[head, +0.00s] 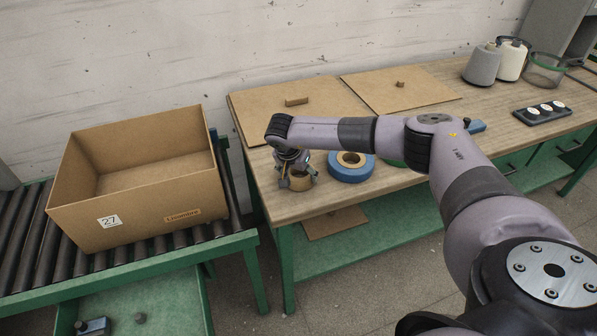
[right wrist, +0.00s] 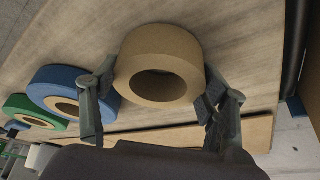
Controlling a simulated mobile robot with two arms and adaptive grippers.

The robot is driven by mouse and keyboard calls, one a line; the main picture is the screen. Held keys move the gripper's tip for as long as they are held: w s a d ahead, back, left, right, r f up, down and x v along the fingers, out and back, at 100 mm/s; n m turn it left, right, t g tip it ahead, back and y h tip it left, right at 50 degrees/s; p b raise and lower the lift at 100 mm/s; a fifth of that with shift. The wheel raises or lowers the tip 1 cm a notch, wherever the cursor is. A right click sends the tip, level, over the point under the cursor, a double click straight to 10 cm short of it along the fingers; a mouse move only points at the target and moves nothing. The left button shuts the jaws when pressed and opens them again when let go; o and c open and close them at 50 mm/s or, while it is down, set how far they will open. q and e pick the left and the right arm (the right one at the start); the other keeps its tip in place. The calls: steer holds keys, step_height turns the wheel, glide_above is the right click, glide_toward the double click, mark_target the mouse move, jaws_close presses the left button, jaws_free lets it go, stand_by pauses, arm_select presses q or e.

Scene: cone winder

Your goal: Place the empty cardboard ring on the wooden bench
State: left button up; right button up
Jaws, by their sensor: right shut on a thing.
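The empty cardboard ring (head: 301,181) is plain brown with an open hole. It is at the left end of the wooden bench (head: 312,205), near the front edge. My right gripper (head: 297,183) reaches down from above and is shut on the ring. In the right wrist view the cardboard ring (right wrist: 160,48) sits between the two fingers, one on each side. The bench surface (right wrist: 105,40) shows close behind it; I cannot tell whether the ring touches it. My left gripper is not in view.
A blue tape roll (head: 350,172) lies just right of the ring, with a green roll partly hidden by my arm. Two cardboard sheets (head: 400,92) lie behind. A cardboard box (head: 150,205) stands on the roller conveyor (head: 20,225) at left. Thread cones (head: 482,66) stand far right.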

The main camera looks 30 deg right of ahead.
steer(key=shift+f, duration=0.2)
steer(key=o, duration=1.2)
steer(key=shift+f, duration=0.1)
steer(key=shift+c, duration=0.2)
steer(key=shift+r, duration=0.2)
steer(key=shift+a+r, duration=0.15)
steer(key=shift+r, duration=0.1)
steer(key=b+v, duration=0.3)
steer(key=v, duration=0.8)
steer(key=shift+s, duration=0.15)
steer(key=shift+a+r, duration=0.1)
